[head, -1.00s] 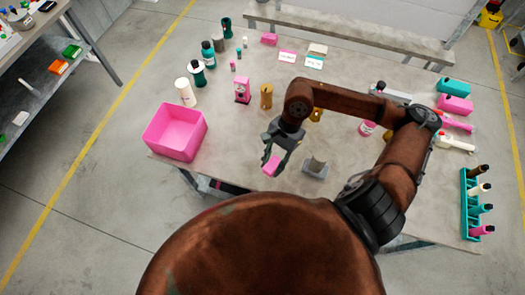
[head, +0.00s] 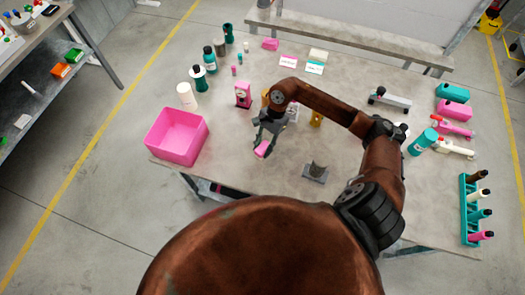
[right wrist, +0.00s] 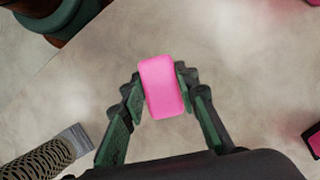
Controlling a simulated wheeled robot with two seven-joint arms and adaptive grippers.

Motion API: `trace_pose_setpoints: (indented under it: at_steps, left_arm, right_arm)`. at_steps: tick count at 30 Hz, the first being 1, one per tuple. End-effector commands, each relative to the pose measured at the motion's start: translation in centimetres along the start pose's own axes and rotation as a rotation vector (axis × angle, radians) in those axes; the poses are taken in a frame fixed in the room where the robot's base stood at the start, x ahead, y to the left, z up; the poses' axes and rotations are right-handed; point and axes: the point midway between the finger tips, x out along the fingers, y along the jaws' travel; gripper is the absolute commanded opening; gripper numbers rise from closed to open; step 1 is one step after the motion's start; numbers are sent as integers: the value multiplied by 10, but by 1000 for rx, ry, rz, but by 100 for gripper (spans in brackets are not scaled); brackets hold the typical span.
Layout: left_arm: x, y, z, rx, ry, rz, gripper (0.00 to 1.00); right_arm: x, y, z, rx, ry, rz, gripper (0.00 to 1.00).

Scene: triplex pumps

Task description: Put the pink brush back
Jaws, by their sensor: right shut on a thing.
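My right gripper (head: 262,149) is shut on a small pink block-shaped thing, which I take to be the pink brush (head: 264,148). In the right wrist view the brush (right wrist: 162,86) shows as a plain pink rounded rectangle between the two fingers (right wrist: 160,92). No bristles can be made out. The gripper is over the front middle of the table, right of the pink bin (head: 178,140) and left of a small grey cradle (head: 315,172). I cannot tell how high it holds the brush. My left gripper is not in view.
A pink dispenser (head: 243,95) stands just behind the gripper. Bottles, including a white one (head: 186,95), line the left side. White cards (head: 288,61) lie at the back. A teal rack (head: 470,210) and pink and teal items fill the right.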

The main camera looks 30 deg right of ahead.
Motion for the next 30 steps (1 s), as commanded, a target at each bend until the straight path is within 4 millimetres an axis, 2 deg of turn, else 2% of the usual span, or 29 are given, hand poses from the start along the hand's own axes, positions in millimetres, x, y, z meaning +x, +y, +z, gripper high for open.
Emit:
trace_pose_setpoints:
  at_steps: [7, 19, 20, 27, 30]
  left_arm:
    - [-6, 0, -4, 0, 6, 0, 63]
    - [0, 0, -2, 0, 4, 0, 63]
    - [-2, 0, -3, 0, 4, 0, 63]
    - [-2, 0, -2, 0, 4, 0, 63]
    - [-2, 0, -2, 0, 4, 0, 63]
  right_arm:
    - [28, -2, -12, 2, -3, 0, 6]
    - [34, -2, -16, 0, 1, 1, 6]
    - [33, -2, -15, 0, 0, 1, 30]
    - [32, -2, -15, 0, 1, 0, 46]
    - [32, -2, -15, 0, 1, 0, 46]
